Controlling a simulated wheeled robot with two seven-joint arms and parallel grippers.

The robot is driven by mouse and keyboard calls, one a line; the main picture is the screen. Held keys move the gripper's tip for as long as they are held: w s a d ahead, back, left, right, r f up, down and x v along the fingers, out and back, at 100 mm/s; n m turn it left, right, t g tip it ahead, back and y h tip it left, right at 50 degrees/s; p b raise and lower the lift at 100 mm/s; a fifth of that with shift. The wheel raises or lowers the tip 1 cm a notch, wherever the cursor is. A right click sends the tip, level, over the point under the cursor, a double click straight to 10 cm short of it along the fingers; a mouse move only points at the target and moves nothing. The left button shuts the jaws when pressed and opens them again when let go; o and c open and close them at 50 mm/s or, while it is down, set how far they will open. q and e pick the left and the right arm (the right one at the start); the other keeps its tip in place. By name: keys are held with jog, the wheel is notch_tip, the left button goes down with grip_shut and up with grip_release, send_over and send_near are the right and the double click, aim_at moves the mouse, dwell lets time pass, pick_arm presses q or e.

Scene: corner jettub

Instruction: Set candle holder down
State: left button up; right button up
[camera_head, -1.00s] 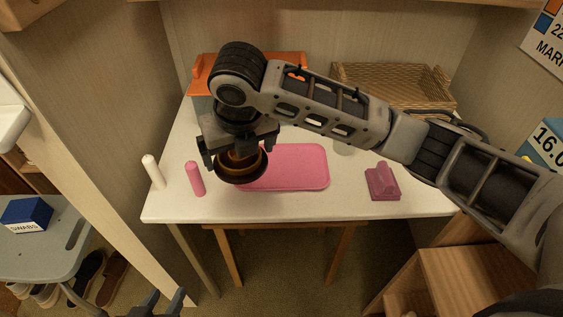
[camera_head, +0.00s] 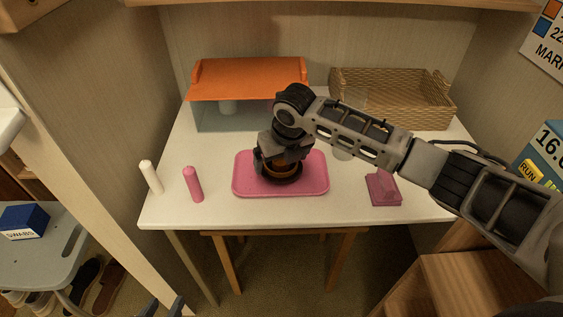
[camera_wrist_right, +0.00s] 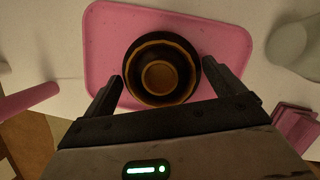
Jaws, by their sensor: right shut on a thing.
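The candle holder (camera_head: 284,173), a dark round dish with a brown-gold cup, is over the middle of the pink tray (camera_head: 240,187). My right gripper (camera_head: 278,165) is shut on it from above. In the right wrist view the candle holder (camera_wrist_right: 160,77) sits upright between the two fingers, with the pink tray (camera_wrist_right: 108,30) behind it. I cannot tell whether its base touches the tray. At the bottom edge of the head view, two tips of my left gripper (camera_head: 164,306) show apart with nothing between them.
A pink napkin holder (camera_head: 382,188) is at the right. An orange-topped shelf (camera_head: 248,78) and a wicker basket (camera_head: 425,105) stand at the back. The white tabletop (camera_head: 215,212) is bare along the front.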

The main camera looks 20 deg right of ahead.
aim_at(288, 176)
jog(key=shift+f, duration=0.55)
jog(key=o, duration=0.9)
jog(key=shift+f, duration=0.1)
jog(key=p+v, duration=0.1)
jog(key=v, duration=1.1)
jog(key=shift+p, duration=0.3)
